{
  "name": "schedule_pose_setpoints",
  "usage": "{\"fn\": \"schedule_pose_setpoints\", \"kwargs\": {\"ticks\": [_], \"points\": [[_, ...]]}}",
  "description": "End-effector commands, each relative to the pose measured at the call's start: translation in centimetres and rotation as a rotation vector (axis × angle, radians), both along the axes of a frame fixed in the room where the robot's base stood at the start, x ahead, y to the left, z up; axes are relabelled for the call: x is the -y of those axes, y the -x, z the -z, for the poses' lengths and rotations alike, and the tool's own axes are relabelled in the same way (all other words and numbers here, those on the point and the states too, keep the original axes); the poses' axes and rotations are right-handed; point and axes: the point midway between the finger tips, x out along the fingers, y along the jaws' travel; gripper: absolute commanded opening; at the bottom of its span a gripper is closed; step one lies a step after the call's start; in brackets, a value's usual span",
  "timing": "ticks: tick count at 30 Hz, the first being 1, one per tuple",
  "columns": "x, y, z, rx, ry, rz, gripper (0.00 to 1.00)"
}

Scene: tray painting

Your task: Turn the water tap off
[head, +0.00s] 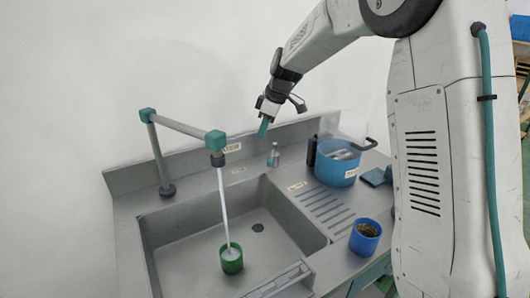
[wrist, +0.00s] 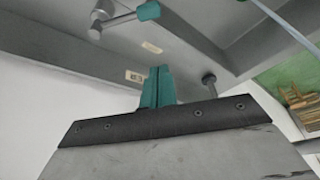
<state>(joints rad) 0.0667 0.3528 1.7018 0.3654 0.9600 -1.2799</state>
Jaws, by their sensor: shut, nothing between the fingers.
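The tap's grey pipe (head: 180,126) with teal joints reaches over the sink (head: 185,250). Water (head: 224,205) runs from its spout into a green cup (head: 231,261) standing in the sink. A small grey fitting with a teal part (head: 273,156) stands at the back of the counter; it looks like the tap handle. In the wrist view, a grey lever with a teal end (wrist: 148,11) shows at the top, apart from my fingers. My gripper (head: 264,127) is shut and empty, in the air above the small fitting. Its teal fingers also show in the wrist view (wrist: 158,86).
A blue pot (head: 337,168) and a dark bottle (head: 311,151) stand right of the fitting, behind the ribbed drainer. A blue cup (head: 364,237) with dark contents stands at the front right. The wall is close behind the counter. In the wrist view, a thin post (wrist: 210,84) stands right of my fingers.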

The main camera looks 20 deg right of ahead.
Motion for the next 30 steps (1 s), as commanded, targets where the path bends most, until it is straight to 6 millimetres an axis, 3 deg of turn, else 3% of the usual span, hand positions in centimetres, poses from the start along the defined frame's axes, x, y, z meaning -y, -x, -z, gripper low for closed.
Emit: {"fn": "schedule_pose_setpoints", "kwargs": {"ticks": [5,17,24,30], "points": [[-0.5,-0.5,1.8,0.001,0.001,-0.009,0.0],[-2.9,-1.8,9.6,-0.002,0.0,-0.008,0.0],[0.0,-0.2,9.5,0.002,0.0,-0.003,0.0],[0.6,0.2,9.5,0.003,0.001,-0.006,0.0]]}}
